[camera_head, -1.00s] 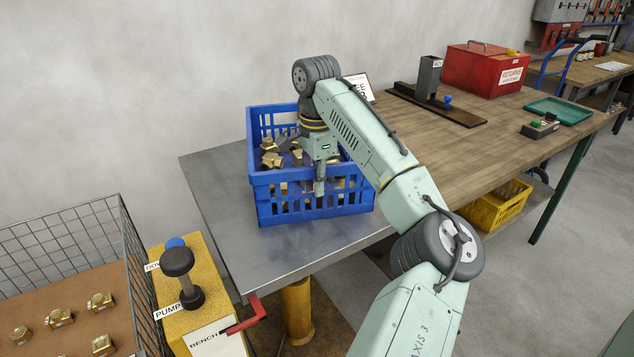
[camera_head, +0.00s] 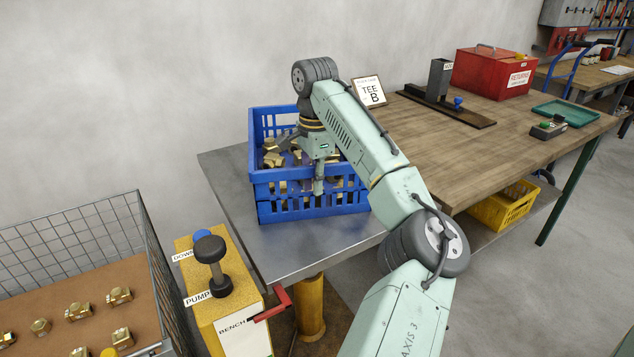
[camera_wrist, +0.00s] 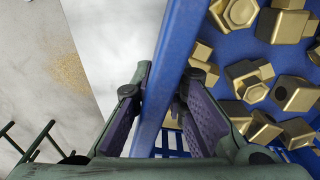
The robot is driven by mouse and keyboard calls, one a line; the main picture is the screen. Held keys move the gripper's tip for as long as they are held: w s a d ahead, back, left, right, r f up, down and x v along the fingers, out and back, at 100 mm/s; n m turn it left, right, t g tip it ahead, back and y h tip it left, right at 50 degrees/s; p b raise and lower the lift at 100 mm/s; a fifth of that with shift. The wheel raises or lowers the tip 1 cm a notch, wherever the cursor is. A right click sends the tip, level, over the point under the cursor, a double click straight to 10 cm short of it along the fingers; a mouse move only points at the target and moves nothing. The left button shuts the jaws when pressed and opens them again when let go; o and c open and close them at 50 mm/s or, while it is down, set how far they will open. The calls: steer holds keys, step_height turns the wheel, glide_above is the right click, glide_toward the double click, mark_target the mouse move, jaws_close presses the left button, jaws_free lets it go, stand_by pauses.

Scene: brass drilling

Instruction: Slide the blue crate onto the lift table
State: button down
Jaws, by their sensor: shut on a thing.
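The blue crate (camera_head: 285,208), filled with brass fittings (camera_head: 275,158), stands upright on the grey metal lift table (camera_head: 240,215), near its side by the wooden bench (camera_head: 430,150). Its visible front and left base rest on the metal; its right end is partly hidden by my arm. My gripper (camera_head: 318,185) points down at the crate's near wall. In the wrist view, the fingers (camera_wrist: 165,105) are shut on the crate's blue rim (camera_wrist: 170,70), one pad on each side, with fittings (camera_wrist: 265,80) on the right.
The yellow pump unit (camera_head: 215,305) with a red lever (camera_head: 275,305) stands at the table's front left. A wire basket of fittings (camera_head: 150,250) is at the left. The bench holds a sign (camera_head: 369,91), a stand (camera_head: 438,80) and a red box (camera_head: 495,72). The table's left part is clear.

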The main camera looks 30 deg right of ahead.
steer(key=shift+w+a+f, duration=0.1)
steer(key=shift+a+f, duration=0.1)
steer(key=c, duration=1.8)
jaws_free()
steer(key=shift+w, duration=0.15)
steer(key=shift+o, duration=1.4)
steer(key=shift+d+r, duration=0.1)
steer(key=shift+d, duration=0.15)
steer(key=shift+r, duration=0.1)
step_height(320, 180, up, 12)
steer(key=shift+f, duration=0.1)
